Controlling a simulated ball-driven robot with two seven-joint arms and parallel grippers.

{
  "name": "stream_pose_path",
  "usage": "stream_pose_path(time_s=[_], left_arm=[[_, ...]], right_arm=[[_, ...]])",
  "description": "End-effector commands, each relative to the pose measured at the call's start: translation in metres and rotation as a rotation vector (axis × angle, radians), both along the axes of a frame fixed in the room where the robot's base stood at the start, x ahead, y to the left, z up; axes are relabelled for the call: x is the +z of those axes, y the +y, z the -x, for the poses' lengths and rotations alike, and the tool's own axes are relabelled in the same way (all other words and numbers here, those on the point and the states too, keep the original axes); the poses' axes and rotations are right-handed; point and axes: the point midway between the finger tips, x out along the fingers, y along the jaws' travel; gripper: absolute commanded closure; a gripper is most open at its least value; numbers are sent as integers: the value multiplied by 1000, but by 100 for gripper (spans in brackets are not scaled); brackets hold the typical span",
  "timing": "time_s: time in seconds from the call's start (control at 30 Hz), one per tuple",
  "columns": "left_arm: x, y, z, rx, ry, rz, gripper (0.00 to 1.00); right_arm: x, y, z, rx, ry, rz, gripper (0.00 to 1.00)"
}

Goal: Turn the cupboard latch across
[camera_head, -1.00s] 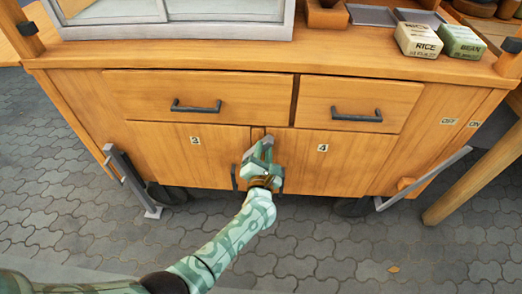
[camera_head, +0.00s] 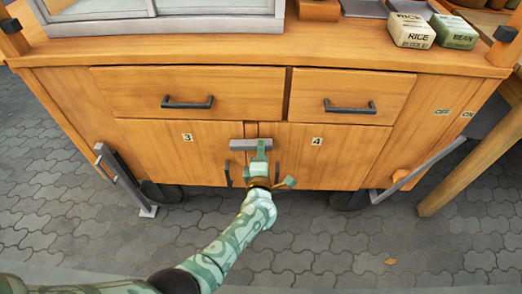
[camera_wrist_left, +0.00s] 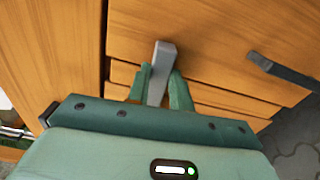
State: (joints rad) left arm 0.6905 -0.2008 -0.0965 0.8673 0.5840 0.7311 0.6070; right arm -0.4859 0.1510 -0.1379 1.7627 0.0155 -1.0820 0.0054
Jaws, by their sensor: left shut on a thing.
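The cupboard latch (camera_head: 238,145) is a short grey bar. In the head view it lies level across the seam between door 3 (camera_head: 190,160) and door 4 (camera_head: 325,160), just under the drawers. My left gripper (camera_head: 260,152), pale green, is at the latch's right part and covers some of it. In the left wrist view the latch (camera_wrist_left: 161,58) stands between the two green fingers of my left gripper (camera_wrist_left: 160,88), which are shut on it. My right gripper is in neither view.
Dark door handles (camera_head: 228,174) flank the seam below the latch. Drawer handles (camera_head: 187,103) stick out above. Grey metal bars (camera_head: 120,178) stand at the cart's lower left and right. Rice (camera_head: 411,31) and bean (camera_head: 454,32) boxes sit on top. Paved floor in front is clear.

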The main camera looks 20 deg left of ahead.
Motion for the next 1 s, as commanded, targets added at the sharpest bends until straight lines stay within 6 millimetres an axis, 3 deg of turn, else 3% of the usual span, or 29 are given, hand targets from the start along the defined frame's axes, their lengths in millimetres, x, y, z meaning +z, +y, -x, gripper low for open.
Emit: stream_pose_path(time_s=[0.73,0.77,0.83,1.0], left_arm=[[-6,-2,1,-4,31,-89,100],[-6,-2,1,-4,32,-90,75],[-6,-1,1,-3,32,-89,56],[-5,-1,1,-2,28,-88,56]], right_arm=[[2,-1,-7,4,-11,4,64],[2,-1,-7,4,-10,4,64],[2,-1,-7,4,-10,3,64],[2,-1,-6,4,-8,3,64]])
